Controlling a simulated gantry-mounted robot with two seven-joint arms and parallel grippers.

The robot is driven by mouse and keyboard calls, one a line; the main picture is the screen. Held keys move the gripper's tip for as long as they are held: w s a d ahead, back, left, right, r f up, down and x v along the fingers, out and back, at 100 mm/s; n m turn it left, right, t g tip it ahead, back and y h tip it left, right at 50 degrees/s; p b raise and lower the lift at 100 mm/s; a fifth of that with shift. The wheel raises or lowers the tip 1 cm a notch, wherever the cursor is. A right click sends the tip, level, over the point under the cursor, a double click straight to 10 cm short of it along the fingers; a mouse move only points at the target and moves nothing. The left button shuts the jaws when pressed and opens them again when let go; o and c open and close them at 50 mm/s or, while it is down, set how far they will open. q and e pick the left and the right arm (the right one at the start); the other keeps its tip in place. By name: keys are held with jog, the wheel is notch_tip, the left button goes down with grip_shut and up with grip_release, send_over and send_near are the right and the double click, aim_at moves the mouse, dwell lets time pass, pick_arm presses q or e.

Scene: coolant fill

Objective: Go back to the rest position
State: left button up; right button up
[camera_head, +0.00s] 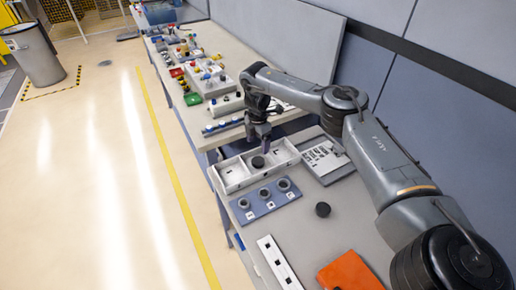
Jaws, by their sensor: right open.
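My right arm reaches in from the right side of the view. Its gripper (264,146) points down over the white compartment tray (226,183), just above a black round piece (258,162) that lies in the tray. The gripper is open, and I see nothing held in it. Whether the fingers touch the black piece is too small to tell. My left gripper is not in view.
A blue-grey plate (244,210) with three round fittings lies in front of the tray. A black cap (322,209), white strip (270,247) and orange piece (350,272) lie nearer. A grey panel (339,173) is right of the tray. Cluttered benches extend behind.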

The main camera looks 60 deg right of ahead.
jog(key=shift+r, duration=0.8)
